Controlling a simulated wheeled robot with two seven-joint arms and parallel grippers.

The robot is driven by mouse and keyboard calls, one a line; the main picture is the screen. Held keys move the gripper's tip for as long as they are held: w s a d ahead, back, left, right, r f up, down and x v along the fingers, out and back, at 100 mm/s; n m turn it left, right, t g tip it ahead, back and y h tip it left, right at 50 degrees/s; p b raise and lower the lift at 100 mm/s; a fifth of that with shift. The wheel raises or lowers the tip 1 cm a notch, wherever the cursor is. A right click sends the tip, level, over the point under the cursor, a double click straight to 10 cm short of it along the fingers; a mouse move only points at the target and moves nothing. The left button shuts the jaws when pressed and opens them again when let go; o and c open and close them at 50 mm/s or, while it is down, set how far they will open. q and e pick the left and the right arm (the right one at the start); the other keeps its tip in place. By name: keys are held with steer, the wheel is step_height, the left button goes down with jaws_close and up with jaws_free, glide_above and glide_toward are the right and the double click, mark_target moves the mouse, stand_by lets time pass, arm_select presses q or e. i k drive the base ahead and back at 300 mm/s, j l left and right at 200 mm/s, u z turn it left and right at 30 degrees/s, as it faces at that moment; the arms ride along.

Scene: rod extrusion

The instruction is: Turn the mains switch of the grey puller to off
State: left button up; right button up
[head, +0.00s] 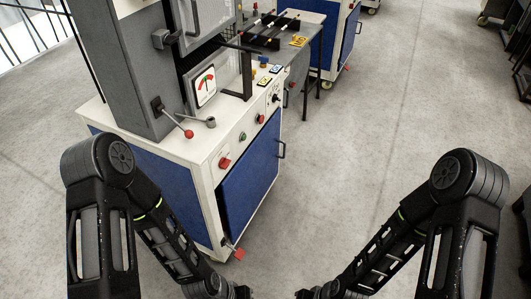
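The grey puller (140,60) stands at the left, a tall grey column on a white-topped cabinet with a blue front door (250,175). On the white front strip above the door are a red switch (225,163) at the near end, a green button (242,137), a red button (261,118) and a black knob (276,98). No label shows which is the mains switch; the red switch at the near end looks like a rotary one. My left gripper (240,293) and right gripper (305,294) are low at the bottom edge, partly cut off, away from the puller. Their fingers cannot be made out.
A red pedal (238,254) sticks out near the floor. A grey table (293,58) and another blue cabinet (348,38) stand behind.

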mark_target(224, 163)
steer(key=i+l+u, duration=0.15)
steer(key=l, duration=0.6)
steer(key=i+l+u, duration=0.1)
steer(key=l, duration=0.7)
steer(key=l+u, duration=0.15)
steer(key=l, duration=0.65)
steer(key=i, duration=0.05)
